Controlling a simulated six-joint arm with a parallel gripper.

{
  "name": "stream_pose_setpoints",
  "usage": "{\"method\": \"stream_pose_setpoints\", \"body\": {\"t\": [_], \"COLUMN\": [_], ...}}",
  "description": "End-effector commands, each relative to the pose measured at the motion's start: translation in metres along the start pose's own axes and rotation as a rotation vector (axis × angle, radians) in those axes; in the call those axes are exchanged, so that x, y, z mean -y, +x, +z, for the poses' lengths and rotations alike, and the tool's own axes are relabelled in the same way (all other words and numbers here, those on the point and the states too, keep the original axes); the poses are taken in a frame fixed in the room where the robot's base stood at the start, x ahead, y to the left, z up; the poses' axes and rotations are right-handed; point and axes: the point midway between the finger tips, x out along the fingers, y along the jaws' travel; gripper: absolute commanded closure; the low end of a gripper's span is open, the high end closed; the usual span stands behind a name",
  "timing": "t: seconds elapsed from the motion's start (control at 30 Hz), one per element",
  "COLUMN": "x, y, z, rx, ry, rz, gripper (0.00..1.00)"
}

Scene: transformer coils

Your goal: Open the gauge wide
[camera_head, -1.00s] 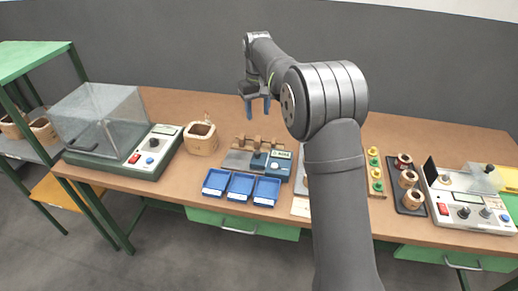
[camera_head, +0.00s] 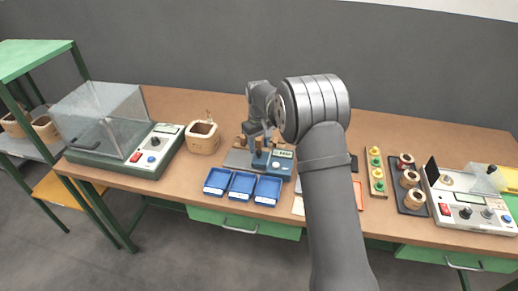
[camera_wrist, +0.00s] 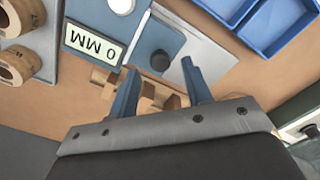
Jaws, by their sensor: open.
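The gauge is a blue block with a lit display (camera_head: 282,158) on a grey plate, near the middle of the bench. In the wrist view its display (camera_wrist: 93,44) appears upside down and reads 0 MM. A dark round knob (camera_wrist: 160,60) and a pale round button (camera_wrist: 121,5) also show on the gauge. My gripper (camera_wrist: 159,71) is open, with its two blue fingers pointing at the gauge and the knob appearing between their tips. I cannot tell whether they touch it. In the head view my gripper (camera_head: 260,140) is just above the gauge and partly hides it.
Light wooden pieces (camera_wrist: 150,98) lie close behind the fingers. Several blue bins (camera_head: 241,186) stand in front of the gauge. A wooden coil former (camera_head: 202,138) is to the left, beside a clear-covered machine (camera_head: 100,112). Coils (camera_head: 410,179) and another tester (camera_head: 464,210) stand right.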

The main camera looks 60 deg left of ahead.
Motion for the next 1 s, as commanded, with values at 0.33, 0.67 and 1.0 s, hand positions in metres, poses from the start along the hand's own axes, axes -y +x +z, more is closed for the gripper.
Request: {"method": "stream_pose_setpoints", "body": {"t": [0.33,0.67,1.0], "x": [0.000,0.000,0.007], "y": [0.024,0.024,0.024], "z": [0.000,0.000,-0.008], "rx": [-0.001,-0.001,-0.001], "ry": [0.000,0.000,-0.003], "rz": [0.001,0.000,0.000], "gripper": [0.55,0.81,1.00]}}
